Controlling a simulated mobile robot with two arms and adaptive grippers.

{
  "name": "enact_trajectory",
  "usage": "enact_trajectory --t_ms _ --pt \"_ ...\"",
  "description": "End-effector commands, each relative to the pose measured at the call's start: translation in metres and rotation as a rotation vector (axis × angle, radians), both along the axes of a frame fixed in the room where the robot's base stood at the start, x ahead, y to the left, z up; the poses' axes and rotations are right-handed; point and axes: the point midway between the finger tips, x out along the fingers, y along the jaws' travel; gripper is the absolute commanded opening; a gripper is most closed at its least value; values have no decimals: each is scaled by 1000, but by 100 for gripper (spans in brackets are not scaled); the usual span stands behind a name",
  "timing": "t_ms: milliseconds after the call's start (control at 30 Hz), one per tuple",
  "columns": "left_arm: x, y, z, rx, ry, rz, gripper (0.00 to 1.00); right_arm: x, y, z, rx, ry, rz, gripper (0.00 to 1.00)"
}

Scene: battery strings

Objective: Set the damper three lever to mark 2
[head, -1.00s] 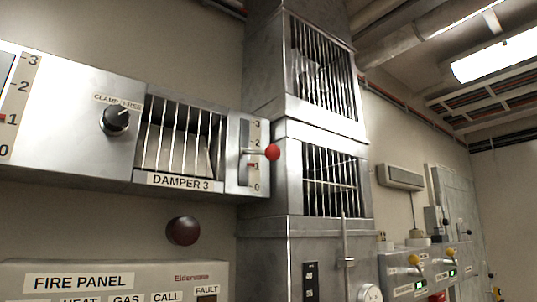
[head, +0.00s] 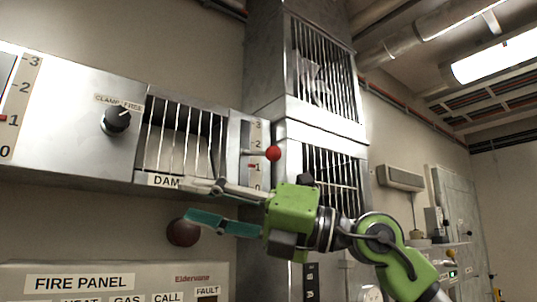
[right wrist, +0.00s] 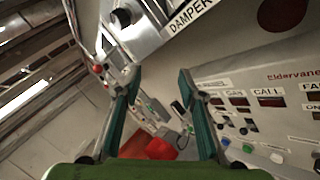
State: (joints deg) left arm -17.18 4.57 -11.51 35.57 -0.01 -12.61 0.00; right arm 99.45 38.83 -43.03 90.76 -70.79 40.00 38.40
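The damper 3 lever has a red ball knob (head: 273,153) in the head view. It stands out from a scale plate (head: 235,142) marked 0 to 3. The knob appears between marks 1 and 2, but the slanted view does not give the exact setting. My right gripper (head: 186,200) is open and empty, in front of the DAMPER 3 label (head: 165,181), below and left of the knob and apart from it. Its fingers also show spread in the right wrist view (right wrist: 158,76), where this lever does not appear. My left gripper is not in view.
A black clamp knob (head: 116,120) sits left of the barred damper window (head: 182,136). The fire panel (head: 130,278) is below, with a dark red dome (head: 180,232) above it. A metal duct (head: 300,120) rises right of the lever. The space before the lever is clear.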

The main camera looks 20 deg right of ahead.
Motion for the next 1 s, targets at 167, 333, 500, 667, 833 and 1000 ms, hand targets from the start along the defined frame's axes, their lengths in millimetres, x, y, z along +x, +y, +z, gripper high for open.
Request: enact_trajectory --t_ms 167,333,500,667,833,1000 --pt "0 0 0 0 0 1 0 -11 -67 52 -188 -49 -259 37" --pt "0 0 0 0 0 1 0 -32 -141 90 -263 -24 -492 37" --pt "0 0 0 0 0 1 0 -49 -186 107 -276 10 -619 37" --pt "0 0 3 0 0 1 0 -47 -193 110 -280 22 -645 37" --pt "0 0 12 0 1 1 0 -25 -179 111 -281 22 -642 37" --pt "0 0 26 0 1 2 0 8 -160 112 -282 21 -642 37"
